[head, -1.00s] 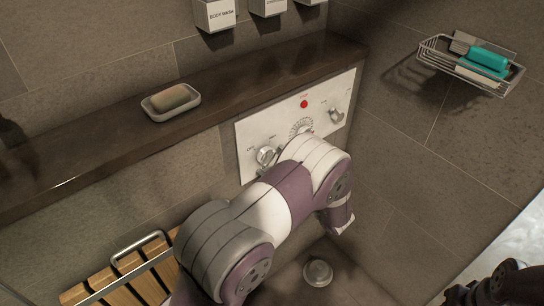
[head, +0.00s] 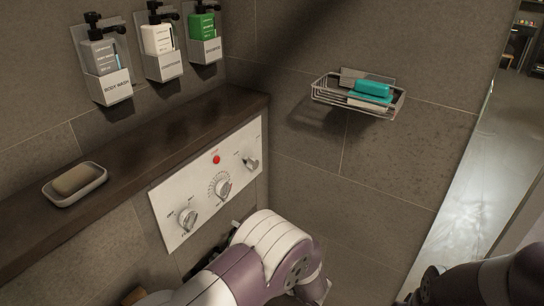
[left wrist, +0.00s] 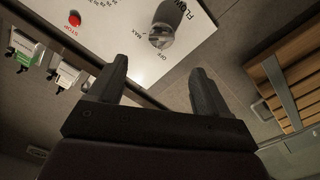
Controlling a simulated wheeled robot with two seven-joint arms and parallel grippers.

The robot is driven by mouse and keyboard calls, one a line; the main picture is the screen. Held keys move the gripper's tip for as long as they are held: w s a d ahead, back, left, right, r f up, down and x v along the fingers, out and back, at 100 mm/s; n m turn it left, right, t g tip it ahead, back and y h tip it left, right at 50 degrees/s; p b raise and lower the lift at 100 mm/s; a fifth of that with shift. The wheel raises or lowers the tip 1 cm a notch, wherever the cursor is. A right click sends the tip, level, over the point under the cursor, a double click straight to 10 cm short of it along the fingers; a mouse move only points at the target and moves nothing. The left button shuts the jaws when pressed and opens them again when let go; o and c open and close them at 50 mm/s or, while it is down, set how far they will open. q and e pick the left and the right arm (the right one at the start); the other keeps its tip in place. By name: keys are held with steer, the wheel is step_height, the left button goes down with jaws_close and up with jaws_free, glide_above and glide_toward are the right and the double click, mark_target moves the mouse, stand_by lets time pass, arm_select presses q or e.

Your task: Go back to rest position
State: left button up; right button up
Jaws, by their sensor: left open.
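My left gripper (left wrist: 160,85) is open in the left wrist view, with two dark fingers apart and nothing between them. Beyond the fingers is the white control panel (left wrist: 130,50), with its flow knob (left wrist: 162,35) just past the fingertips. In the head view my left arm comes up from the bottom below the control panel (head: 168,215); the gripper is mostly hidden behind the arm. A dark part of my right arm shows at the lower right of the head view; its jaws cannot be made out.
A brown shelf (head: 150,140) holds a soap dish (head: 92,187). Several dispensers (head: 108,88) hang above it. A wire basket (head: 330,97) with a teal item (head: 372,90) is on the right wall. A slatted wooden seat (left wrist: 290,75) shows in the left wrist view.

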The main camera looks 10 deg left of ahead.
arm_select(q)
steer(key=w+d+f+m+t+h, duration=0.3)
steer(key=w+d+f+m+h, duration=0.2)
steer(key=d+f+m+h, duration=0.3)
steer(key=s+d+f+m+g+h, duration=0.25)
steer(key=s+d+m+h, duration=0.25)
steer(key=m+h, duration=0.3)
steer(key=s+a+r+m+g, duration=0.3)
steer(key=s+a+r, duration=0.15)
steer(key=s, duration=0.35)
steer(key=s+a+r+m+g, duration=0.2)
steer(key=s+a+r+g, duration=0.15)
steer(key=s+a, duration=0.35)
step_height(320, 180, up, 15)
steer(key=a+p, duration=0.1)
steer(key=p, duration=1.3)
steer(key=shift+n+t+h, duration=0.3)
